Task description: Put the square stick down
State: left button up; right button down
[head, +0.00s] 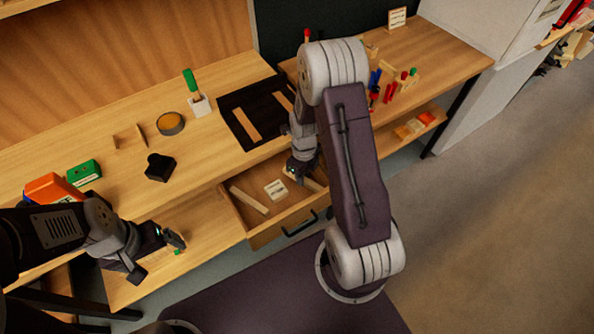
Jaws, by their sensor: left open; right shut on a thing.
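My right gripper (297,174) is shut and points down over the open drawer (262,238). It is shut on a pale wooden stick (312,184), which I take for the square stick. Much of the stick is hidden by the gripper and arm, so I cannot tell whether it touches the drawer floor. Another pale stick (249,200) lies at the left of the drawer, with a pale labelled block (276,190) beside it. My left gripper (158,256) is open and empty over the lower shelf at the left.
A black mat (262,117) with two wooden strips lies on the bench. Left of it are a green-handled tool in a white block (199,103), a round tin (170,123), a black object (159,167) and a green box (84,172). Clamps (390,92) stand at the right.

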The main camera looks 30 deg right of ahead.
jog(key=w, duration=0.3)
jog(key=shift+w+a+f, duration=0.15)
jog(key=shift+a+f, duration=0.05)
jog(key=shift+f, duration=0.1)
jog(key=shift+w+f, duration=0.1)
jog(key=shift+f, duration=0.15)
jog(key=shift+f, duration=0.2)
jog(key=c, duration=1.3)
grip_release()
